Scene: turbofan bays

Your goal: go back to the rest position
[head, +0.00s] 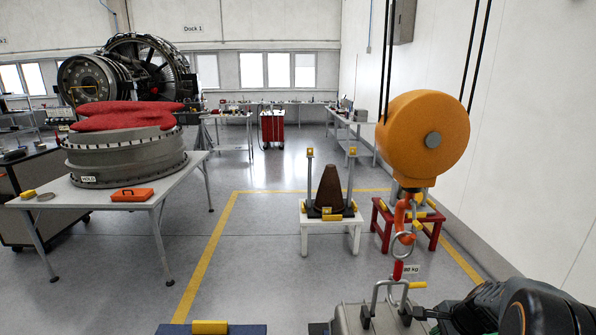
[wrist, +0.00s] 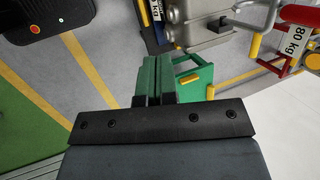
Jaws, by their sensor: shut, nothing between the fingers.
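Just past the fingertips is a grey metal load (wrist: 208,22), with a green stand (wrist: 196,82) close to the right of the fingers. In the head view my dark arm enters at the lower right, close to the grey load (head: 352,320). The fingertips cannot be made out clearly there. Whether the gripper touches the load cannot be told.
An orange hoist block (head: 420,140) hangs with an orange hook (head: 404,222) and ring above the load. A white stand (head: 330,226) holds a brown cone; a red stand (head: 378,228) is beside it. A table (head: 100,200) stands left. Floor between is clear.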

